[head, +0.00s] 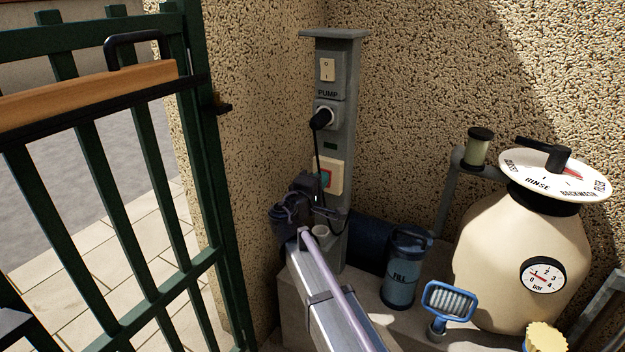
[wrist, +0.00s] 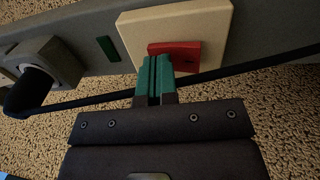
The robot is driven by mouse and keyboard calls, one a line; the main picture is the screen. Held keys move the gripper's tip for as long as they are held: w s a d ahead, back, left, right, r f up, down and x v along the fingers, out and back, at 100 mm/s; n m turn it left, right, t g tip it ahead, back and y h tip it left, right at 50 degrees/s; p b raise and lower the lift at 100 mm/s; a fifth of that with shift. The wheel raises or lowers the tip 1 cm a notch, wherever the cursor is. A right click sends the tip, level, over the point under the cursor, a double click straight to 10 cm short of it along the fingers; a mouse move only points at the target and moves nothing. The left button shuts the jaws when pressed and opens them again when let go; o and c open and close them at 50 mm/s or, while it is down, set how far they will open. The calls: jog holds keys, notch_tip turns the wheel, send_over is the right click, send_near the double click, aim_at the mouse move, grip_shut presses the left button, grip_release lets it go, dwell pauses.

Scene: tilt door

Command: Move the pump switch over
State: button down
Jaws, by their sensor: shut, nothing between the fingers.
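A grey post (head: 349,130) stands in the wall corner. Near its top is a pale rocker switch (head: 327,69) marked I and O, with the word PUMP below it. Lower down is a cream box (head: 335,164) with a red switch (head: 325,179). In the wrist view the cream box (wrist: 190,18) and red switch (wrist: 185,56) are just beyond my gripper (wrist: 153,64). Its teal fingers are together and empty, their tips overlapping the red switch's left end. I cannot tell whether they touch it. In the head view my dark gripper partly hides the box's lower part.
A plug (head: 321,119) with a black cable hangs on the post between the switches; the cable (wrist: 235,71) crosses behind my fingers. A blue canister (head: 401,285), blue brush (head: 449,302) and cream filter tank (head: 490,255) stand right. A green gate (head: 207,150) is left.

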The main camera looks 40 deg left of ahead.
jog(key=s+d+r+p, duration=0.1)
jog(key=s, duration=1.2)
jog(key=shift+s+d+r+p, duration=0.25)
jog(key=shift+s+d+p, duration=0.1)
